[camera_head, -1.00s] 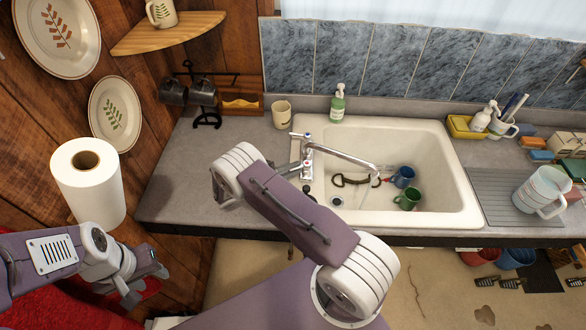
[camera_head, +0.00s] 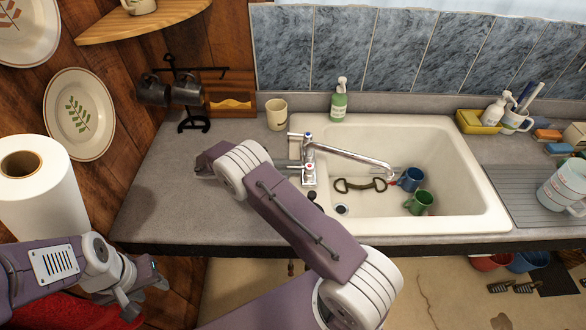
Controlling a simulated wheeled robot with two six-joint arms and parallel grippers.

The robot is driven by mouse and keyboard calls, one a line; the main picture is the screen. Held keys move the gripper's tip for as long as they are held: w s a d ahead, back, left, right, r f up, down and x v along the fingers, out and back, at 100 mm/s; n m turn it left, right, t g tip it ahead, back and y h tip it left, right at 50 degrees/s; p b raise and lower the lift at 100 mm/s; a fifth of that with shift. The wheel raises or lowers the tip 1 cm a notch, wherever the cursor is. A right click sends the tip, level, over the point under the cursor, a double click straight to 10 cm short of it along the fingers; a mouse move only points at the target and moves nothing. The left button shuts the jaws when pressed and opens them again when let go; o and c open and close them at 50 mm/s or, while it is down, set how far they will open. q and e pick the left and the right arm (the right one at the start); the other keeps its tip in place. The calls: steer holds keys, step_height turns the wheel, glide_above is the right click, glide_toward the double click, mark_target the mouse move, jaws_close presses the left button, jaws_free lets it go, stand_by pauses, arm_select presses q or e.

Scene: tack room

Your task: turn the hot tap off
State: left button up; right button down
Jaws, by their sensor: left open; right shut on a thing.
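The chrome tap (camera_head: 347,153) stands at the sink's left rim, its spout reaching right over the basin. It has a blue-marked handle at the back and a red-marked hot handle (camera_head: 309,168) at the front. My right gripper (camera_head: 289,167) is at the left side of the hot handle and shut on it; my own wrist hides most of the fingers. I cannot make out running water at the spout. My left gripper (camera_head: 149,288) is open and empty, low at the left, below the counter's front edge and apart from the tap.
The white sink (camera_head: 465,180) holds a blue mug (camera_head: 410,179), a green mug (camera_head: 419,202) and a brown double-ended item (camera_head: 360,186). A cream cup (camera_head: 276,114) and a green soap bottle (camera_head: 339,100) stand behind. A paper roll (camera_head: 40,195) stands left. The counter left of my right wrist is clear.

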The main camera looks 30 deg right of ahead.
steer(key=shift+w+d+m+g+b, duration=0.1)
steer(key=shift+m+g+b, duration=0.4)
steer(key=shift+b, duration=0.05)
steer(key=c, duration=1.6)
jaws_free()
steer(key=shift+o, duration=0.7)
steer(key=shift+d, duration=0.1)
steer(key=shift+r+y, duration=0.25)
steer(key=shift+y, duration=0.05)
steer(key=r, duration=0.4)
steer(key=shift+d+b, duration=0.25)
steer(key=shift+b, duration=0.15)
steer(key=s+d+r, duration=0.2)
steer(key=s+r, duration=0.1)
steer(key=s, duration=0.2)
steer(key=s+d+r+b, duration=0.1)
steer(key=s+d+r, duration=0.2)
steer(key=s, duration=0.2)
steer(key=shift+s+r, duration=0.2)
steer(key=shift+r, duration=0.1)
